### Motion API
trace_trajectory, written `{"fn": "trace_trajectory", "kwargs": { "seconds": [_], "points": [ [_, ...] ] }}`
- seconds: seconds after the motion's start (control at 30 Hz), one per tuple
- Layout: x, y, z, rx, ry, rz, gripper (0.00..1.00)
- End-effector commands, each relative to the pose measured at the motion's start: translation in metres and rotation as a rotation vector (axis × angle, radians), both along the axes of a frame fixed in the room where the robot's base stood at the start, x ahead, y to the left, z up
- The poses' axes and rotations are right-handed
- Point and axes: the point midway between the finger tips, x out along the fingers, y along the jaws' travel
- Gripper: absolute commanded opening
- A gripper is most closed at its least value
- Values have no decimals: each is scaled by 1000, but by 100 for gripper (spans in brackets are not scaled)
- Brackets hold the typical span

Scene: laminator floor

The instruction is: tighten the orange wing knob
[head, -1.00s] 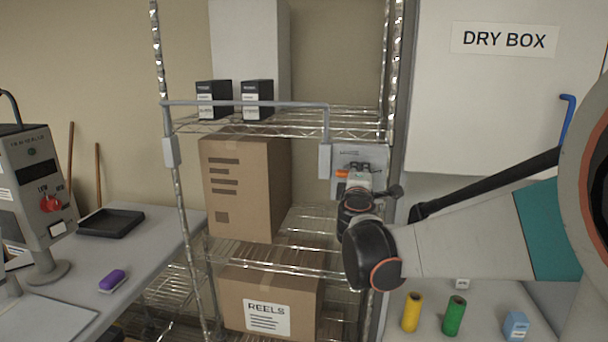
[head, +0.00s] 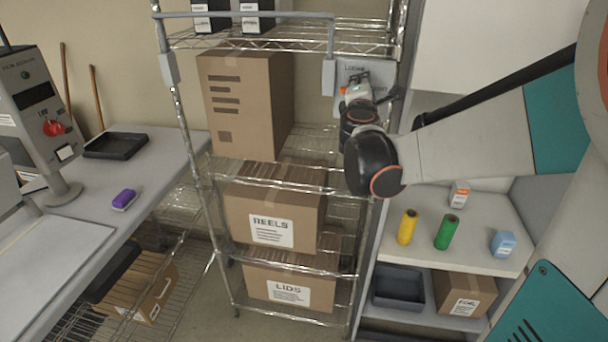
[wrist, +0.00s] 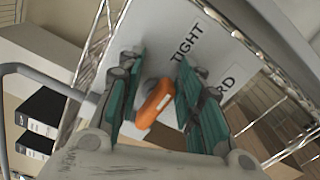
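The orange wing knob (wrist: 157,103) sits on a pale plate (wrist: 190,25) with black lettering, of which "TIGHT" shows. In the wrist view it lies between the two teal fingers of my gripper (wrist: 160,85), its long wing slanted from upper right to lower left. The fingers stand apart with gaps beside the knob, so my gripper is open around it. In the head view the plate (head: 381,76) hangs at the rack's right post, and my gripper (head: 354,88) is in front of it, hiding most of the knob and lettering.
A grey rail (head: 250,15) runs along the rack's front beside the plate. A tall carton (head: 250,110) and a REELS box (head: 272,215) stand on the rack to the left. At right, a shelf unit holds a yellow roll (head: 407,227) and a green roll (head: 446,232).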

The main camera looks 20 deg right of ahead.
Motion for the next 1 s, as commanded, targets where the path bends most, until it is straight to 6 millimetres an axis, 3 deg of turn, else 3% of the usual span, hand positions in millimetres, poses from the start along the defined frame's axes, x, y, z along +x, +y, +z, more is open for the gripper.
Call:
{"fn": "trace_trajectory", "kwargs": {
  "seconds": [1.0],
  "points": [
    [15, 20, 21, -916, 665, 1, 33]
  ]
}}
